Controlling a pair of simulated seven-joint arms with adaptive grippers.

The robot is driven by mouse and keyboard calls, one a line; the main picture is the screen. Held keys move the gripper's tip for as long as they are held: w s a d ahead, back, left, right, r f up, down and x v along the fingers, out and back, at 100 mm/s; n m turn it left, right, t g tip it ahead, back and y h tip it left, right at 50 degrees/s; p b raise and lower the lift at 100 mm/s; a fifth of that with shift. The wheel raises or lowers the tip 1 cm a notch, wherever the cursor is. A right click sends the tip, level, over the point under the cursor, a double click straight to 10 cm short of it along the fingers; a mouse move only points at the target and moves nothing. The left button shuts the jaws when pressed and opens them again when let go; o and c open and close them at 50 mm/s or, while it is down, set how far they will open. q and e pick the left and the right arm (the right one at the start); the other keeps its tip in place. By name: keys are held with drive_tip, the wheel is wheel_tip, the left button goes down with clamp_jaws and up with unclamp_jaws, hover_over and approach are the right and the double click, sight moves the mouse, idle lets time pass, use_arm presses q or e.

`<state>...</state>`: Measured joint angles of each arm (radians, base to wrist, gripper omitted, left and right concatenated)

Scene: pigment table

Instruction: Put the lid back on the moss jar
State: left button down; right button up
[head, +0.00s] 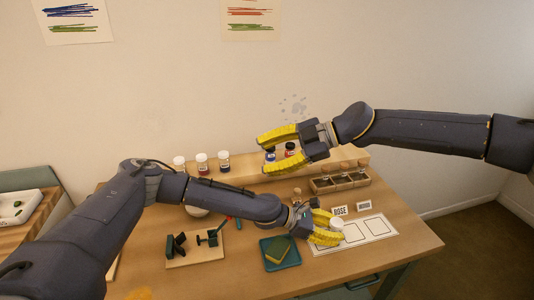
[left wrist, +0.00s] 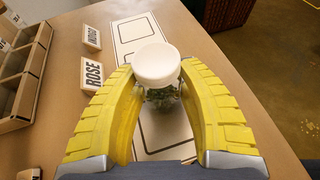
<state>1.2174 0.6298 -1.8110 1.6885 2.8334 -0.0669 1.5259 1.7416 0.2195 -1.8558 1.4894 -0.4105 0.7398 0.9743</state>
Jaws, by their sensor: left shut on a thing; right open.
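The moss jar (left wrist: 161,97), clear with green contents, stands over the white card with outlined boxes. The round white lid (left wrist: 157,65) is at the jar's mouth, seen from above; I cannot tell whether it is fully seated. The lid also shows in the head view (head: 337,223), where the jar is mostly hidden by my fingers. My right gripper (head: 284,149) is open and empty, raised in front of the back shelf.
Labels marked ROSE (head: 340,210) and INDIGO (head: 364,205) stand behind the card (head: 378,228). A divided wooden box (head: 325,186) is further back. White-lidded jars (head: 202,163) stand on the shelf.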

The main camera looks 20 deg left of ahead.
drive_tip(key=shift+w+a+r+m, duration=0.2)
drive_tip(key=shift+m, duration=0.2)
use_arm(q)
drive_tip(key=c, duration=0.8)
unclamp_jaws()
drive_tip(key=shift+a, duration=0.1)
drive_tip(key=v, duration=1.2)
